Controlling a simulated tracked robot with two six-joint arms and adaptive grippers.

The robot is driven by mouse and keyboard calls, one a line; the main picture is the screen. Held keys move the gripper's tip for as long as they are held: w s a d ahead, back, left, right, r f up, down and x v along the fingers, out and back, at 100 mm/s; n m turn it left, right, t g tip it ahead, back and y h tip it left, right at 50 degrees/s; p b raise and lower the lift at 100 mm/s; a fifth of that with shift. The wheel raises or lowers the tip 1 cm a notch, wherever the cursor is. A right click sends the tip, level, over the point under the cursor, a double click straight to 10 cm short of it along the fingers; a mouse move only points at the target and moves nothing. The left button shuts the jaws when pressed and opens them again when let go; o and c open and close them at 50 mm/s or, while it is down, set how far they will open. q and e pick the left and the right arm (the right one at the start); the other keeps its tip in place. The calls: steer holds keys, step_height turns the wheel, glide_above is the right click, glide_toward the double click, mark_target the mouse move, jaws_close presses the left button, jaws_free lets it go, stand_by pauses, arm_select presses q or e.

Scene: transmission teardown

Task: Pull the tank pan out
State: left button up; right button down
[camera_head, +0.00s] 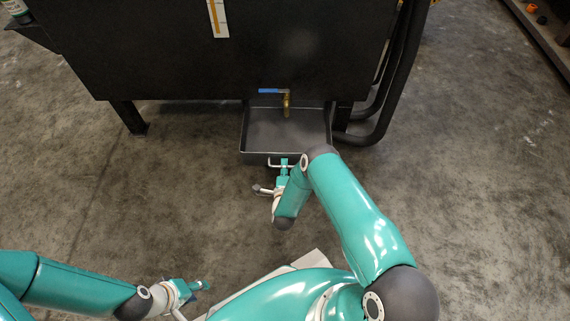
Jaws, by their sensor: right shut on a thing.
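The tank pan (268,135) is a dark, shallow metal tray on the floor, partly out from under the black tank (220,50). It looks empty. Its light handle (274,162) is on the near side. My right gripper (284,165) is shut on the handle. Part of the handle is hidden by the gripper. A brass drain valve with a blue lever (272,91) hangs from the tank over the pan. My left gripper (203,286) is at the lower left, well away from the pan and near no object; its finger opening is too small to tell.
A tank leg (129,118) stands left of the pan. Dark hoses (385,105) curve down to the right of it. The concrete floor in front of the pan is clear apart from my own arms. A shelf edge (545,35) is at the far upper right.

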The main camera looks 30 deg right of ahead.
steer(key=shift+s+f, duration=0.2)
steer(key=shift+f, duration=0.05)
steer(key=c, duration=1.3)
jaws_free()
steer(key=shift+o, duration=0.5)
steer(key=shift+w+r, duration=0.1)
steer(key=v, duration=0.7)
steer(key=shift+a, duration=0.15)
